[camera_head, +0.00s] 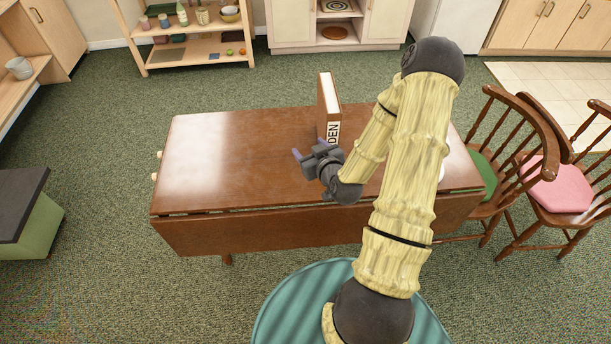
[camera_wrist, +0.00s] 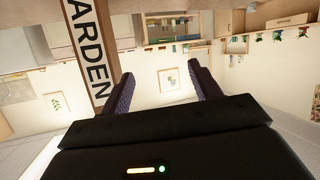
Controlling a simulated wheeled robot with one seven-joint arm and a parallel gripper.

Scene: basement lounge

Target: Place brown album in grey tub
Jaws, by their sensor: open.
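The brown album (camera_head: 328,100) stands upright on the wooden table, its pale spine with dark lettering facing me. In the wrist view the lettered spine of the album (camera_wrist: 86,50) rises at the left, beside the left finger and not between the fingers. My gripper (camera_head: 310,150) is open and empty, just in front and to the left of the album's lower end in the head view. Its two fingers (camera_wrist: 165,88) are spread in the wrist view. A grey tub-like container (camera_head: 19,68) sits on a shelf at the far left; I cannot tell if it is the grey tub.
The left part of the table (camera_head: 215,150) is clear. My arm hides much of its right part, where a white edge (camera_head: 442,172) shows. Chairs with a green seat (camera_head: 482,168) and a pink seat (camera_head: 555,185) stand at the right. A dark-topped green cabinet (camera_head: 30,215) is at the left.

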